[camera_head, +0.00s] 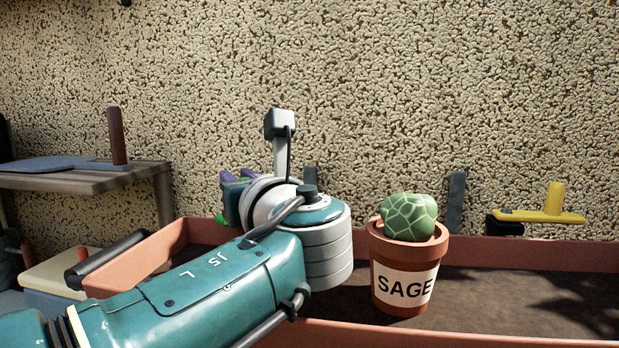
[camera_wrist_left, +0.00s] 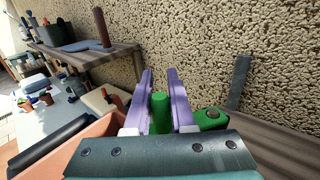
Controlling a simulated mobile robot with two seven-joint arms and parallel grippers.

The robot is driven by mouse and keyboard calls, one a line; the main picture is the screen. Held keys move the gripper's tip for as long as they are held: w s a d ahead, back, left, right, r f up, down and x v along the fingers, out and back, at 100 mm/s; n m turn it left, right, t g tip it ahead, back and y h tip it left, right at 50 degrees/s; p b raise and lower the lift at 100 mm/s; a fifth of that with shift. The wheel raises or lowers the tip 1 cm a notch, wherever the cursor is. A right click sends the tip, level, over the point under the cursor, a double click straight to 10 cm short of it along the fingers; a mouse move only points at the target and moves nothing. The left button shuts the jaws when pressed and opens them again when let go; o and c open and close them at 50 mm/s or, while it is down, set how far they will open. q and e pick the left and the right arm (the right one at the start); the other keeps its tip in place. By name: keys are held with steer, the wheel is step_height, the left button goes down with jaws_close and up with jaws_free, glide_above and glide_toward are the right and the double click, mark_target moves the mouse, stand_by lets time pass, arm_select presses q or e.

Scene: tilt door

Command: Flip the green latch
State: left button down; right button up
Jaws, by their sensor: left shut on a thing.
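My left gripper (camera_head: 238,176) is largely hidden behind my own left wrist in the head view; only its purple fingers show. In the left wrist view its two purple fingers (camera_wrist_left: 160,75) stand on either side of the upright green peg of the green latch (camera_wrist_left: 160,114), and the gripper is shut on it. The latch's flat green arm with a dark pivot (camera_wrist_left: 211,117) shows just right of the fingers. A small piece of the green latch (camera_head: 219,220) shows in the head view below the fingers. My right gripper is not in view.
A yellow latch (camera_head: 540,215) with an upright peg is at the right. A terracotta pot labelled SAGE (camera_head: 384,260) with a cactus stands in a long planter (camera_head: 330,333), close to my left arm. A wooden shelf (camera_head: 90,180) is at the left. A rough wall (camera_head: 400,90) is behind.

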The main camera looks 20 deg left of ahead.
arm_select(q)
steer(key=c, duration=0.8)
jaws_free()
steer(key=shift+o, duration=0.2)
steer(key=v, duration=1)
